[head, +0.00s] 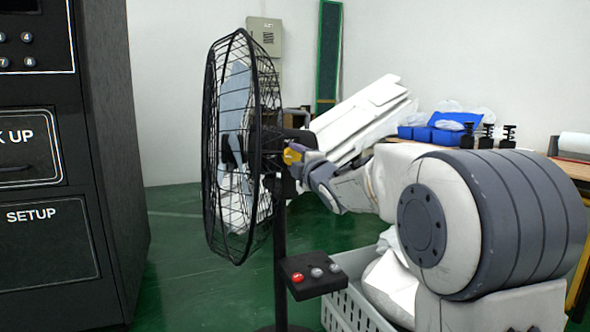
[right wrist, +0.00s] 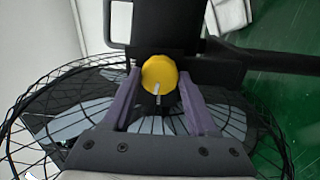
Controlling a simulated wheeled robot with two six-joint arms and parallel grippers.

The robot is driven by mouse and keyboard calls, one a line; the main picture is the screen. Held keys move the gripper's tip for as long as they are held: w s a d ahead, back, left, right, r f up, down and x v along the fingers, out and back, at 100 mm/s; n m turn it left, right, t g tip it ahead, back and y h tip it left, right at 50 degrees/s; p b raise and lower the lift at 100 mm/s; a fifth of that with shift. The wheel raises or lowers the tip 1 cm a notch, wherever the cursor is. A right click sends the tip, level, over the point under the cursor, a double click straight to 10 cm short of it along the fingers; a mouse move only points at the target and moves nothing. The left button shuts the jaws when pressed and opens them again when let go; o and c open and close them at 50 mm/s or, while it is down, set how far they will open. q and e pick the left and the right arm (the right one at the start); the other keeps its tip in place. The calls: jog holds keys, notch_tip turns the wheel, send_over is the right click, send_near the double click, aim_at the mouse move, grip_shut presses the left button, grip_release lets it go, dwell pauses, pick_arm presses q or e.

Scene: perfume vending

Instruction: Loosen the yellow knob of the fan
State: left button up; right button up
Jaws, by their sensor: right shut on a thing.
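The fan (head: 243,145) stands upright on a black pole, its round wire cage seen nearly edge-on in the head view. The yellow knob (head: 292,154) is behind the cage, near the motor housing. In the right wrist view the yellow knob (right wrist: 159,74) has a pale pointer line facing down toward the palm. My right gripper (head: 306,158) reaches in from the right at the knob. Its purple fingers (right wrist: 158,85) lie on either side of the knob and are shut on it. My left gripper is in neither view.
A black box with red and grey buttons (head: 312,275) is on the fan's pole. A grey crate (head: 350,302) stands below my right arm. A black vending machine (head: 112,170) fills the left side. Green floor (head: 185,235) is clear between machine and fan.

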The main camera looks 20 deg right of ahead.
jog(key=shift+f+n+b, duration=0.1)
jog(key=shift+n+b, duration=0.6)
jog(key=shift+n, duration=0.4)
jog(key=o, duration=1.4)
jog(key=shift+s, duration=0.15)
jog(key=s, duration=0.3)
jog(key=s+p, duration=0.1)
jog(key=s, duration=0.2)
jog(key=s+p, duration=0.1)
jog(key=s, duration=0.3)
jog(key=shift+s+d+f, duration=0.1)
jog(key=shift+d+f, duration=0.1)
jog(key=shift+f, duration=0.05)
